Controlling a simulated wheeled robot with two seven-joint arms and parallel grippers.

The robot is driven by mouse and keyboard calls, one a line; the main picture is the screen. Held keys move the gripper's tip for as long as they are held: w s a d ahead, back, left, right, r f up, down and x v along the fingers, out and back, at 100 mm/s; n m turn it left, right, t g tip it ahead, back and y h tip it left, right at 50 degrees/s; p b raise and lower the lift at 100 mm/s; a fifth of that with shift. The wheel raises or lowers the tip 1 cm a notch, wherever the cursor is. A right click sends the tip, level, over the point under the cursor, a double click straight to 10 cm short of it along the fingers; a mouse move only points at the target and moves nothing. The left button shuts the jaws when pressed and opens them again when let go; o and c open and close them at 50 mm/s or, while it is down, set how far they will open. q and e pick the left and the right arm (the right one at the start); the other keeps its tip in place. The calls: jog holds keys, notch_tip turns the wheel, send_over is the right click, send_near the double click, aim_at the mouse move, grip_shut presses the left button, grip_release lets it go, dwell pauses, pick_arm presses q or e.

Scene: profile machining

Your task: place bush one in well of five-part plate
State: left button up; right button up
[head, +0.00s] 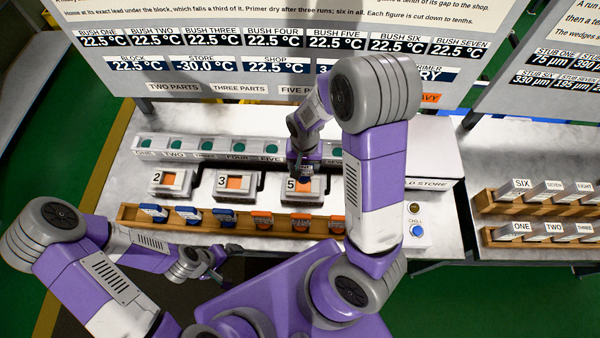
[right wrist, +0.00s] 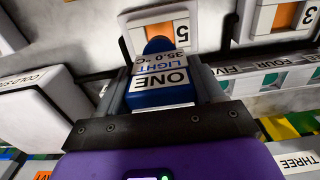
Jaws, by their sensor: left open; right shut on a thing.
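My right gripper (head: 303,172) is shut on bush one (right wrist: 160,88), a blue piece whose label reads ONE, LIGHT, 35.0 °C. In the head view the arm and gripper mostly hide it. The five-part plate (head: 311,189) is a pale block marked 5. It also shows in the right wrist view (right wrist: 191,27), where the bush's rounded blue end overlaps the orange-lined well. I cannot tell whether the bush touches the plate or is above it. My left gripper (head: 208,266) is open and empty, in front of the bench and apart from everything.
Plates marked 2 (head: 170,183) and 3 (head: 237,184) stand left of it. A wooden rack (head: 130,214) with blue and orange bushes runs along the front. A labelled row of green-topped slots (head: 205,146) lies behind. The cold store (head: 433,150) stands at right, beside a blue button (head: 417,230).

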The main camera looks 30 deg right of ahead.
aim_at(303, 175)
jog(key=shift+w+f, duration=0.1)
jog(key=shift+f, duration=3.15)
jog(key=shift+f, duration=0.1)
jog(key=shift+f+b, duration=0.15)
jog(key=shift+b, duration=0.2)
jog(key=o, duration=1.6)
notch_tip(303, 175, up, 12)
jog(key=shift+r+p, duration=0.25)
jog(key=shift+p, duration=0.45)
